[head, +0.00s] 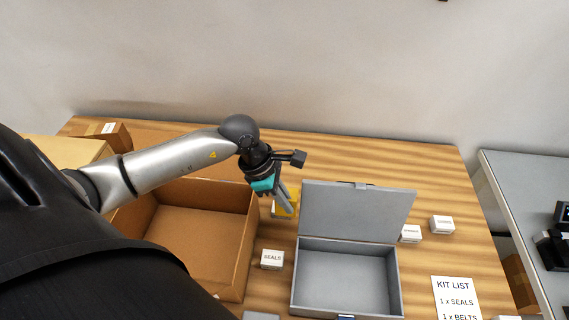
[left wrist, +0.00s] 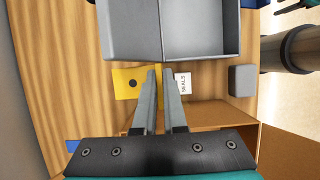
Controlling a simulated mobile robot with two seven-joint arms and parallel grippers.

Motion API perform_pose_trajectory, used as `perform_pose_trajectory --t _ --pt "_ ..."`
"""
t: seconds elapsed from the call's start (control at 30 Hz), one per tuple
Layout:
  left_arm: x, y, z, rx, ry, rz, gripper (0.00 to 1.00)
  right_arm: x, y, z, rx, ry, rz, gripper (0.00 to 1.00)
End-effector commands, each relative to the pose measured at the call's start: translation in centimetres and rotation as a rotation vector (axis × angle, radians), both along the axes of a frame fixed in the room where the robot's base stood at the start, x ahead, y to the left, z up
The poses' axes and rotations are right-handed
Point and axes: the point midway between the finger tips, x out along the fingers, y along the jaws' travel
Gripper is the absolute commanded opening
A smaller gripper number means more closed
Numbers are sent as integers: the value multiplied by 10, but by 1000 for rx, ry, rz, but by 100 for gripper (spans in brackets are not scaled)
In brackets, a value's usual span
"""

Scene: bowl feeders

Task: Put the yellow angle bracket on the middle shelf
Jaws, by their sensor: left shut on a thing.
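The yellow angle bracket (head: 279,211) is at my left gripper's fingertips, between the open cardboard box and the grey case. In the left wrist view the bracket (left wrist: 126,84) is a flat yellow plate with a dark round hole, and its right part is hidden by a finger. My left gripper (head: 286,204) points down and is shut on the bracket; its fingers also show in the left wrist view (left wrist: 160,72). I cannot tell whether the bracket touches the table. The middle shelf is not seen. My right gripper is not in view.
An open cardboard box (head: 248,257) stands left of the bracket. A grey case (head: 357,212) with its lid raised stands to the right. A small white SEALS box (head: 272,259) lies in front. Other white boxes (head: 442,224) and a kit list (head: 456,298) are at right.

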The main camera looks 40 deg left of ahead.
Motion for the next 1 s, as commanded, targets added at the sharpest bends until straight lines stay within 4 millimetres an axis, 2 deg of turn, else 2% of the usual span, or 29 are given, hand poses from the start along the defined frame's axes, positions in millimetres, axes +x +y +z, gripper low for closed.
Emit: perform_pose_trajectory --t 0.1,0.43,0.53,0.77,1.0 --pt "-1 -1 -34 -5 5 3 0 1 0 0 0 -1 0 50" --pt "0 -1 -112 -2 2 1 0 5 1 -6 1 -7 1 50" --pt "0 -1 -127 -2 1 1 0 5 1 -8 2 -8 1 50" --pt "0 -1 -142 -1 -1 -1 0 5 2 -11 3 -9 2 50" --pt "1 0 -170 0 -1 0 0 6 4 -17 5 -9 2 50"
